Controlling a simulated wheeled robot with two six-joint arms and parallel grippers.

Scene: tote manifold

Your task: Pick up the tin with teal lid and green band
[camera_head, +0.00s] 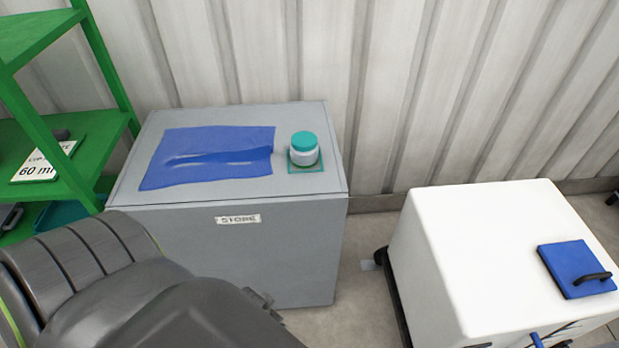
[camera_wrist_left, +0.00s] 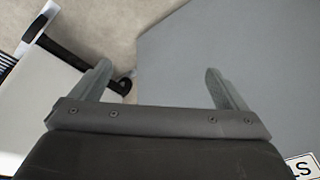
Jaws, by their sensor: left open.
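The tin (camera_head: 304,152) has a teal lid and a white body; a green band cannot be made out. It stands upright on a small teal square (camera_head: 306,168) near the right end of the grey cabinet top. In the head view my left arm comes in at the lower left, in front of the cabinet and lower than its top, apart from the tin. My left gripper (camera_wrist_left: 158,74) is open with nothing between its fingers in the left wrist view, before a plain grey surface. The tin does not show there. My right gripper is not in view.
A blue sheet (camera_head: 210,150) lies left of the tin on the grey cabinet (camera_head: 270,250), labelled STORE. A corrugated wall (camera_head: 385,90) stands close behind. A green shelf (camera_head: 60,150) is at left. A white box (camera_head: 470,240) with a blue handled plate is at right.

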